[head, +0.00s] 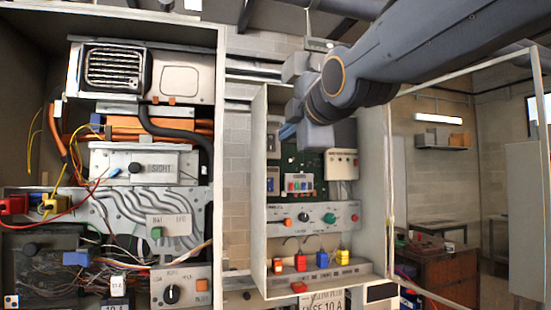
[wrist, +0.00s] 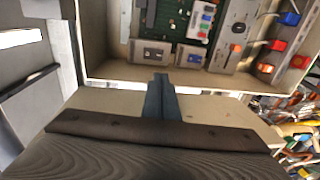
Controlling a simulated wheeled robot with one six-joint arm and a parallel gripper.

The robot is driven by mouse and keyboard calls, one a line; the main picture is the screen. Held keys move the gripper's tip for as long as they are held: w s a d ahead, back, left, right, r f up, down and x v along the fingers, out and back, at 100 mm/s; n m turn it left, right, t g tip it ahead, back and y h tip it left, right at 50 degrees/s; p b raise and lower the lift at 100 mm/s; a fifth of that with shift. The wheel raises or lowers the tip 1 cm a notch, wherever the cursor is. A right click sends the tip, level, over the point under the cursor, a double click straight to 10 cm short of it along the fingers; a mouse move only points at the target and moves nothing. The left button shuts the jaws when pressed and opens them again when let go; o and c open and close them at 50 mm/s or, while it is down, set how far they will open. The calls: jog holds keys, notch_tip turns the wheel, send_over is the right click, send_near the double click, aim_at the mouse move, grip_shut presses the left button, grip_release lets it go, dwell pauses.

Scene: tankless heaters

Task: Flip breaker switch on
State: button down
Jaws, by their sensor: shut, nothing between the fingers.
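Just beyond the tips are two small grey modules with dark switch-like faces, one on the left (wrist: 151,53) and one on the right (wrist: 190,57). The lower module also shows in the head view (head: 273,181). I cannot tell which is the breaker switch or its position. Contact is not visible.
The cabinet also holds a green circuit board (head: 309,162), a knob panel (head: 325,217) and several coloured blocks, including a blue one (head: 322,259). The room at right has a desk (head: 440,272).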

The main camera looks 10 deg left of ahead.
jog(key=shift+w+f+b, duration=0.2)
jog(key=shift+w+b, duration=0.3)
jog(key=shift+b, duration=2.35)
jog(key=p+x, duration=0.1)
jog(key=x, duration=1)
jog(key=shift+w+r, duration=0.15)
jog(key=shift+w, duration=0.05)
jog(key=shift+w, duration=0.2)
jog(key=shift+s+d+f, duration=0.2)
jog(key=shift+s+d, duration=0.05)
jog(key=p, duration=0.2)
send_near(271, 150)
jog(key=s+d+f, duration=0.2)
jog(key=s+d, duration=0.1)
jog(key=s, duration=0.2)
jog(key=shift+s+d+f+p, duration=0.1)
jog(key=shift+s+d+p, duration=0.1)
jog(key=shift+s+p, duration=0.6)
jog(key=shift+w, duration=0.2)
